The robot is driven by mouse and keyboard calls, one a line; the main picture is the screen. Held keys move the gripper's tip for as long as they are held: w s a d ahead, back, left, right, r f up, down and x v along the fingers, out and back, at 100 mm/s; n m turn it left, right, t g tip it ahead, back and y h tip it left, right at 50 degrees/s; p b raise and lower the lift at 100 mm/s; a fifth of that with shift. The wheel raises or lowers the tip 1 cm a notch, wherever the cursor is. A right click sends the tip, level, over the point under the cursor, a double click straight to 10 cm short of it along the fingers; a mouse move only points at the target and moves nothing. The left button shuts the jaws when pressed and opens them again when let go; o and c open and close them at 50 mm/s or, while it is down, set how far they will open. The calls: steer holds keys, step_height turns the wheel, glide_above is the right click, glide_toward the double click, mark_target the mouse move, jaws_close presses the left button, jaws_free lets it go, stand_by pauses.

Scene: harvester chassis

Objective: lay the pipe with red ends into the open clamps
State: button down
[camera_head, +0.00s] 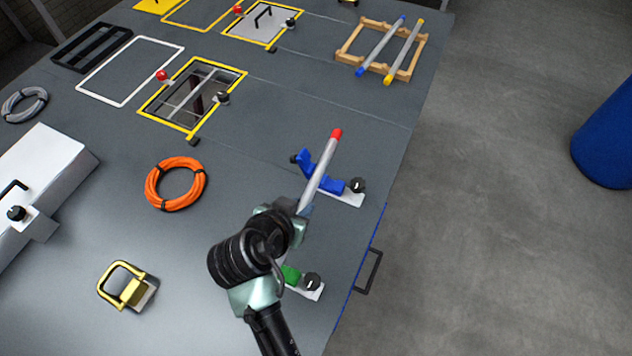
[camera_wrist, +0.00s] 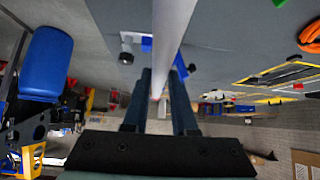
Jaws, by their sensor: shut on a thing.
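The grey pipe with a red end (camera_head: 319,175) is held in my gripper (camera_head: 300,208), its red tip pointing away toward the upper right. Its other end is hidden by my arm. In the wrist view the pipe (camera_wrist: 174,35) runs between the fingers of my gripper (camera_wrist: 160,78). The blue clamp (camera_head: 330,184) stands on a white plate, its blue arm raised, and the pipe passes across it in the picture. The height gap between them is unclear. The green clamp (camera_head: 291,275) is partly hidden behind my arm, so its state is unclear.
A wooden rack (camera_head: 348,53) holds a blue-ended pipe (camera_head: 380,46) and a yellow-ended pipe (camera_head: 404,53). An orange cable coil (camera_head: 157,194) and a yellow-framed opening (camera_head: 216,68) lie to the left. The deck's right edge has a black handle (camera_head: 371,272). A blue barrel (camera_head: 607,140) stands beyond.

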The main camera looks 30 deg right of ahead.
steer(key=shift+w+d+m, duration=0.3)
steer(key=shift+w+d, duration=0.05)
steer(key=shift+d, duration=0.05)
steer(key=shift+d+r, duration=0.15)
steer(key=shift+s, duration=0.1)
steer(key=shift+f+b, duration=4)
steer(key=shift+f, duration=1.3)
